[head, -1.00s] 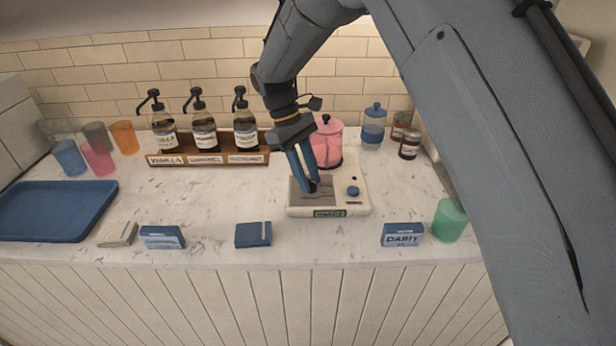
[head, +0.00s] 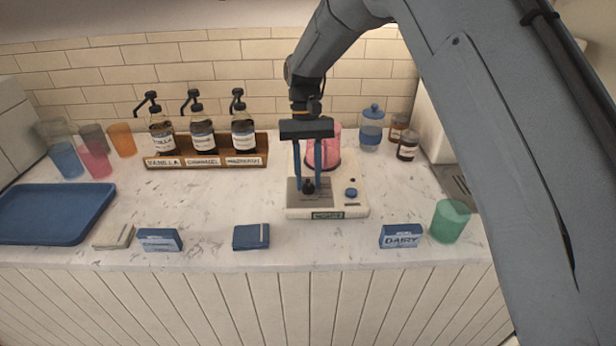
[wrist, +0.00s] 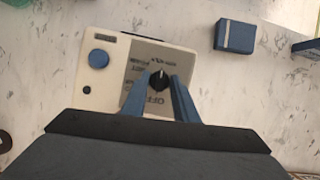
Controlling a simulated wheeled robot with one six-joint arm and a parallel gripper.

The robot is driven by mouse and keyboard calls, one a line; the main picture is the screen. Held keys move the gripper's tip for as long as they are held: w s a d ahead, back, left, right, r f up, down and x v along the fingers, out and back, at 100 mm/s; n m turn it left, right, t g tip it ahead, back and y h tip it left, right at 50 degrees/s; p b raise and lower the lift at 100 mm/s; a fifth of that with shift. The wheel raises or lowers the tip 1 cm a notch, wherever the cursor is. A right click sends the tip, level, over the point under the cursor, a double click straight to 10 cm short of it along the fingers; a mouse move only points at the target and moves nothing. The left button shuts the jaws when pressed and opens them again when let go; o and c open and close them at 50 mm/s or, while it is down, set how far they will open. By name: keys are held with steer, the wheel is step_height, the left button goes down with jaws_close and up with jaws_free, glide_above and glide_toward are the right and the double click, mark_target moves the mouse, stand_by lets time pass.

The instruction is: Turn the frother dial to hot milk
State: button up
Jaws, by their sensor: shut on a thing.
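The frother (head: 356,208) is a cream base with a grey dial plate, a blue button (head: 351,193) and a pink jug (head: 333,146) at its back. The black frother dial (head: 308,187) sits on the plate. My gripper (head: 309,186) points down at it, with one blue finger on each side. In the wrist view the dial (wrist: 158,80) is between the fingertips, with a light mark towards the top of the picture. "OFF" is printed nearer my gripper; the other labels are too small to read surely. My gripper is shut on the dial.
A syrup rack (head: 210,161) with pump bottles stands at the back left. A blue tray (head: 50,213) and cups are further left. Small boxes (head: 251,237) line the front edge. A green cup (head: 450,221) and jars (head: 407,145) stand right. The middle counter is clear.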

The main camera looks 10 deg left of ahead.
steer(key=shift+m, duration=0.5)
steer(key=o, duration=1)
steer(key=shift+b+v, duration=1.3)
steer(key=shift+v, duration=2.65)
steer(key=shift+d, duration=0.15)
